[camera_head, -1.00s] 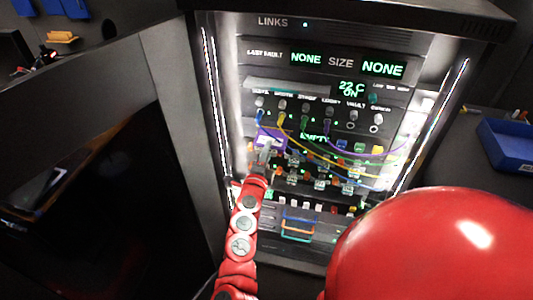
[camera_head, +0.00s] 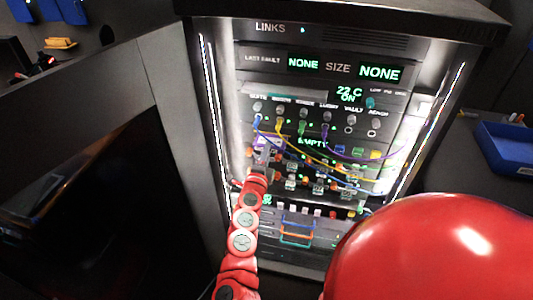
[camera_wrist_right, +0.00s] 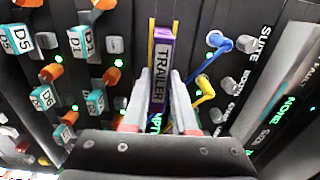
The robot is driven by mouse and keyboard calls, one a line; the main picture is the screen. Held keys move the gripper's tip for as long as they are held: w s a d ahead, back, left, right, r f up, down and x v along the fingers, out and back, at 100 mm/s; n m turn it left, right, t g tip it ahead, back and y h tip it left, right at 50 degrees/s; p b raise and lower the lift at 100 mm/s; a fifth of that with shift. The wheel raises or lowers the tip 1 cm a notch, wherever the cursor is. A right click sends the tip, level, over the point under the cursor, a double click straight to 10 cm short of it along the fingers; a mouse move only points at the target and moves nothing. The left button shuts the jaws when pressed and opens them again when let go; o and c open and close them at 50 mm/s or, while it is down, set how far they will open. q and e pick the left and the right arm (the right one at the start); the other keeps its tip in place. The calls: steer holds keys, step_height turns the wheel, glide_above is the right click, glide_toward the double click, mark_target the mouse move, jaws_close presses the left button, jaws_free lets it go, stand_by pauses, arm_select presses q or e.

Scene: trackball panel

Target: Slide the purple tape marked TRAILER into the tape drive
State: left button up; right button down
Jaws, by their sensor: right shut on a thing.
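The purple tape marked TRAILER (camera_wrist_right: 161,62) is between the pale fingertips of my right gripper (camera_wrist_right: 160,80), which is shut on it. In the head view the tape (camera_head: 267,147) shows as a small purple patch at the left of the rack panel, with my right gripper (camera_head: 263,162) just below it. The green EMPTY display (camera_head: 313,142) is right of the tape, and is partly hidden by the gripper in the wrist view. A yellow strip runs along the tape's left side. The drive's opening is hidden; I cannot tell how far in the tape is. My left gripper is not in view.
Blue, yellow, green and purple cables (camera_head: 345,152) hang across the panel close to the gripper. In the wrist view, orange plugs and teal-labelled blocks (camera_wrist_right: 95,102) crowd the left side, and a blue plug (camera_wrist_right: 222,44) stands out at right. A blue bin (camera_head: 508,148) lies far right.

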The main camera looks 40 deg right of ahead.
steer(key=shift+x, duration=1)
steer(key=c, duration=0.6)
jaws_free()
steer(key=shift+s+a, duration=0.15)
steer(key=shift+a, duration=0.15)
steer(key=shift+b+v, duration=1.8)
steer(key=shift+v, duration=6.6)
steer(key=shift+s+d, duration=0.1)
steer(key=shift+s, duration=0.1)
